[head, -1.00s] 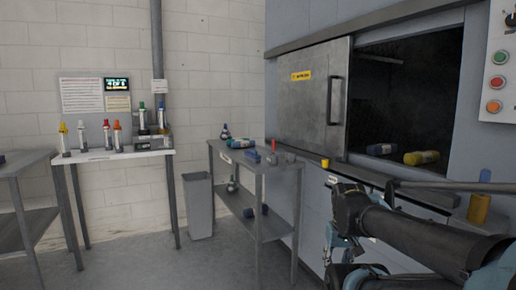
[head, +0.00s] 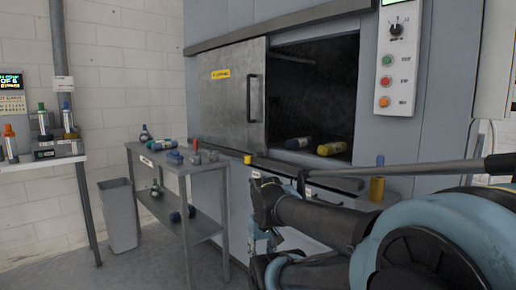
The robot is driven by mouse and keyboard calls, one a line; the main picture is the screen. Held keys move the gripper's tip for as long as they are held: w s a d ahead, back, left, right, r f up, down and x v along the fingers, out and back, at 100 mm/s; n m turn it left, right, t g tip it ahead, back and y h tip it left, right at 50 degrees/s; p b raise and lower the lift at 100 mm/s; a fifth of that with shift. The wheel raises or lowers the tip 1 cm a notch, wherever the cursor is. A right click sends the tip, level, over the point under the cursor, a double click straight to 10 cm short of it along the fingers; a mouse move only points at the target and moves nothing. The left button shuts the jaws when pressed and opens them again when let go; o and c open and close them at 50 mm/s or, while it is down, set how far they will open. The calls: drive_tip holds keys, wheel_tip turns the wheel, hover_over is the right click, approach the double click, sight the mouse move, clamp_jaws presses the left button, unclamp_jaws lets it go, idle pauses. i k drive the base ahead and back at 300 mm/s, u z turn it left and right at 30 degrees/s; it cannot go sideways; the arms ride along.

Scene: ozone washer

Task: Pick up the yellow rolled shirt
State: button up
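The yellow rolled shirt (head: 332,148) appears to be the yellow roll with a dark band lying inside the washer opening, near its front lip. A blue roll (head: 299,143) lies to its left. My gripper (head: 264,246) hangs low in front of the washer, below and left of the yellow roll and well apart from it. Its fingers are small and partly covered by my arm, so I cannot tell whether it is open or shut.
The washer's sliding door (head: 232,97) stands to the left, leaving the right side open. A ledge (head: 325,182) runs below. A metal table (head: 170,163) with bottles stands left, beside a grey bin (head: 119,215). A yellow-orange cylinder (head: 377,189) stands right of the opening.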

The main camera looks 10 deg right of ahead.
sight(332, 148)
drive_tip(key=u, duration=0.1)
drive_tip(key=i, duration=1)
drive_tip(key=z, duration=0.45)
